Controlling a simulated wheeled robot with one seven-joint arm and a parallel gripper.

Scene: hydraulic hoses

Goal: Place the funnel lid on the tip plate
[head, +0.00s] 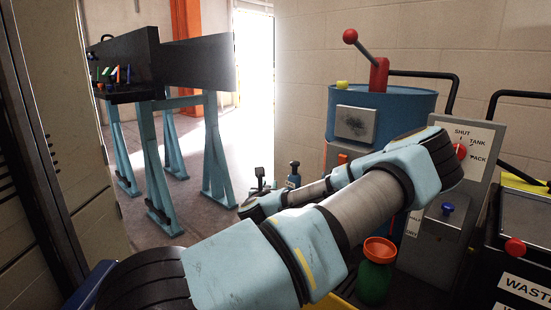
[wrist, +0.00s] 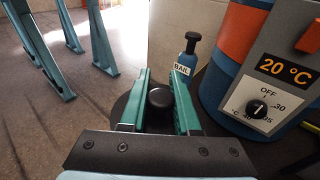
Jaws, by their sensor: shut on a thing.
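In the wrist view my gripper (wrist: 159,92) has its two green fingers closed on a round black knob (wrist: 160,98). A dark round disc spreads out beneath the knob and fingers; together they look like the funnel lid. The fingers hide part of it. In the head view my arm crosses the picture and folds back left; the gripper and lid cannot be made out clearly there. An orange funnel (head: 379,249) sits on a green bottle (head: 374,282) at the lower middle. I cannot identify the tip plate for sure.
A blue drum (head: 340,100) with a grey square plate and a red lever stands behind my arm. A "BAIL" bottle (wrist: 187,60) stands just beyond the fingers. A black bench on blue trestles (head: 155,140) is at the left. Waste bins (head: 525,240) are at the right.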

